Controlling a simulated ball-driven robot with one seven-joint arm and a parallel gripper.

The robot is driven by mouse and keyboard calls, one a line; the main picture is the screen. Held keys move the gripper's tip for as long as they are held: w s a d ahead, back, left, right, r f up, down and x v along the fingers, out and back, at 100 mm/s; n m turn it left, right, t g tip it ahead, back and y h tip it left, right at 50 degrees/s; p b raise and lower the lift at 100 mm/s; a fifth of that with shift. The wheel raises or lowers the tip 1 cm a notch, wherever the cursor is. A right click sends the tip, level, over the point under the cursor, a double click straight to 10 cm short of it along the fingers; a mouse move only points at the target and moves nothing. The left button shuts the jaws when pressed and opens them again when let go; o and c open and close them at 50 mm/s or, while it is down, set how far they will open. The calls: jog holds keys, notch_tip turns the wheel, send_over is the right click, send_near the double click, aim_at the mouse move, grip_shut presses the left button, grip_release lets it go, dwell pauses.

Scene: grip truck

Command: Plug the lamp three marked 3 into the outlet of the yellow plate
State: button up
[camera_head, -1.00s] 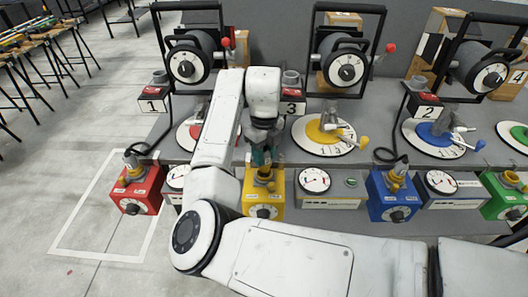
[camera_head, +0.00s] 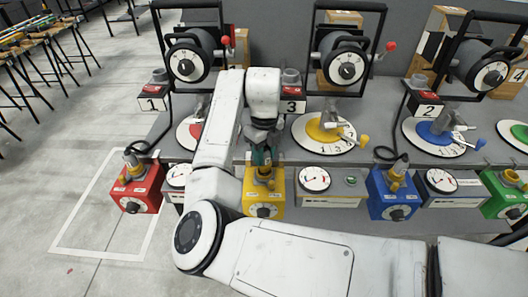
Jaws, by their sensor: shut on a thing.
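The lamp marked 3 (camera_head: 345,68) stands at the back middle, behind its number 3 label (camera_head: 292,106). The yellow plate (camera_head: 328,131) is a round dial in front of it. The yellow outlet box (camera_head: 262,202) is at the front of the bench, with its socket on top. My gripper (camera_head: 262,158) points down directly above this socket. It is shut on a dark greenish plug (camera_head: 261,157), which is mostly hidden between the fingers. The plug's lower end meets or nearly meets the socket; I cannot tell whether it is inserted. Its cable is not clearly visible.
A red box (camera_head: 137,189) and a blue box (camera_head: 392,194) stand to either side, each with a plug and cable on top. A gauge panel (camera_head: 330,187) sits right of the yellow box. Lamps 1 (camera_head: 190,62) and 2 (camera_head: 482,68) stand behind.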

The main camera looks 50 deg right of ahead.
jog(key=shift+f+b, duration=0.7)
jog(key=shift+f, duration=0.7)
jog(key=o, duration=1.2)
jog(key=shift+o, duration=0.2)
jog(key=shift+o, duration=1.3)
jog(key=shift+r, duration=0.15)
jog(key=shift+r+p, duration=2)
jog(key=shift+r, duration=0.35)
